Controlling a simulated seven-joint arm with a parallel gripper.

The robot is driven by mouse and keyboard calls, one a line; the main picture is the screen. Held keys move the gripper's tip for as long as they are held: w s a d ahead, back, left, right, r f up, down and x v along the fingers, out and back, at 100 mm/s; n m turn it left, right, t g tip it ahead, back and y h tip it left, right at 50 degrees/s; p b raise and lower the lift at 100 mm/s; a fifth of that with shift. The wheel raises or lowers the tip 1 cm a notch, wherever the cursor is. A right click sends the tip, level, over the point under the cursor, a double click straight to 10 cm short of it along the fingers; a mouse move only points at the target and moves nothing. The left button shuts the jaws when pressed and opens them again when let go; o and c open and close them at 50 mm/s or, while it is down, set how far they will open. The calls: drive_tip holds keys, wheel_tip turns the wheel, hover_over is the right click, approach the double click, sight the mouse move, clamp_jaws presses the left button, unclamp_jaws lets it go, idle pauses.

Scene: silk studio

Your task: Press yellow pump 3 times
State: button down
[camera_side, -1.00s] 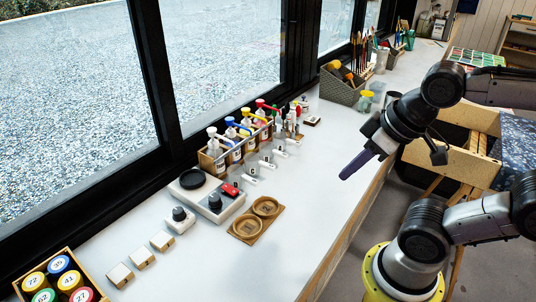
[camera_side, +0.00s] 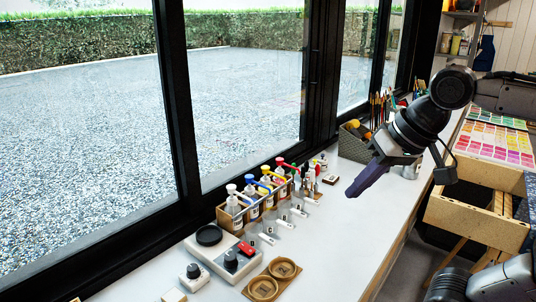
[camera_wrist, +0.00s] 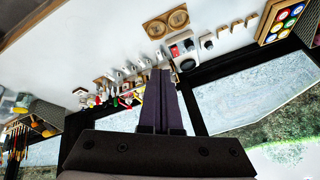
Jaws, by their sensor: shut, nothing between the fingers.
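The yellow pump (camera_side: 265,169) stands upright in a wooden rack (camera_side: 228,219) by the window in the side view. It is between the blue pump (camera_side: 248,177) and the red pump (camera_side: 281,161). A white pump (camera_side: 231,188) is at the near end of the row. My gripper (camera_side: 350,193) is shut and empty, above the counter to the right of the rack and apart from the pumps. In the wrist view my gripper (camera_wrist: 161,72) points towards the counter. The pumps there are small and partly hidden behind the fingers.
Small white clips lie in front of the rack. A basket of tools (camera_side: 353,145) stands farther back. The right part of the white counter (camera_side: 345,235) is clear.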

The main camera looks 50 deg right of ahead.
drive_tip(key=w+d+r+m, duration=0.2)
drive_tip(key=w+r+m, duration=0.3)
drive_tip(key=w+r, duration=0.5)
drive_tip(key=w+d+f+m+g, duration=0.1)
drive_tip(key=w+d+m, duration=0.15)
drive_tip(key=w, duration=0.45)
drive_tip(key=w+d+f+m+g, duration=0.1)
drive_tip(key=w+d+m, duration=0.15)
drive_tip(key=w, duration=0.45)
drive_tip(key=w+d+f, duration=0.3)
drive_tip(key=w+f, duration=0.1)
drive_tip(key=f, duration=0.1)
drive_tip(key=w+d+f+m+g, duration=0.1)
drive_tip(key=w+d+f, duration=0.3)
drive_tip(key=f, duration=0.2)
drive_tip(key=w+d+f+m+g, duration=0.1)
drive_tip(key=w+d+f, duration=0.3)
drive_tip(key=f, duration=0.2)
drive_tip(key=shift+w+d+f, duration=0.1)
drive_tip(key=shift+w+f, duration=0.15)
drive_tip(key=shift+w, duration=0.15)
drive_tip(key=shift+d+f, duration=0.2)
drive_tip(key=shift+f, duration=0.15)
drive_tip(key=shift+s+f, duration=0.1)
drive_tip(key=shift+f, duration=0.9)
